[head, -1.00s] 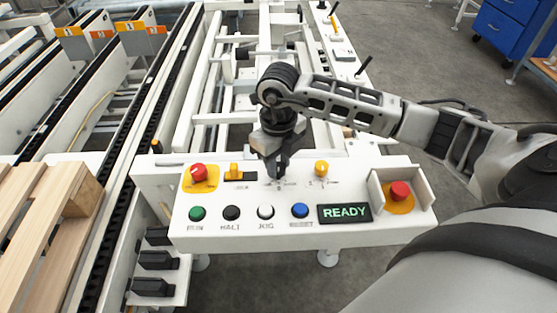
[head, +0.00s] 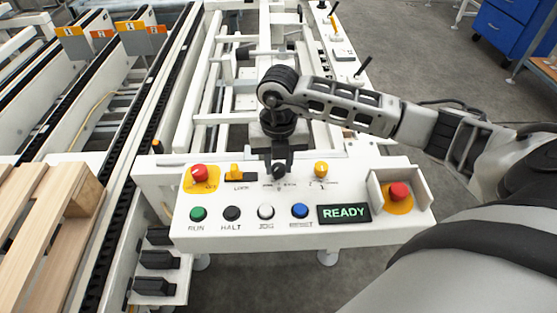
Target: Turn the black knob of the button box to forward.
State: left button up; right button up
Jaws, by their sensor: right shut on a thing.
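The white button box (head: 375,235) stands in front of me, its lit panel (head: 344,213) reading READY. The black knob (head: 279,171) is in the back row of its top, between the yellow LOCK switch (head: 235,172) and another yellow knob (head: 321,169). My right gripper (head: 278,165) points down from above and is shut on the black knob. The fingers partly cover the knob and its labels, so I cannot tell its exact setting. My left gripper is out of view.
A red button on a yellow plate (head: 199,176) is at the box's left. A guarded red button (head: 398,190) is at its right. Green, black, white and blue buttons line the front. Conveyor rails (head: 125,160) and a wooden pallet (head: 40,230) are to the left.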

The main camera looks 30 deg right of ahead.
aim_at(278, 167)
jog(key=shift+m, duration=0.5)
jog(key=o, duration=1)
jog(key=shift+c, duration=0.2)
jog(key=shift+r, duration=0.1)
jog(key=shift+r, duration=0.25)
notch_tip(278, 167, up, 15)
jog(key=shift+r, duration=0.2)
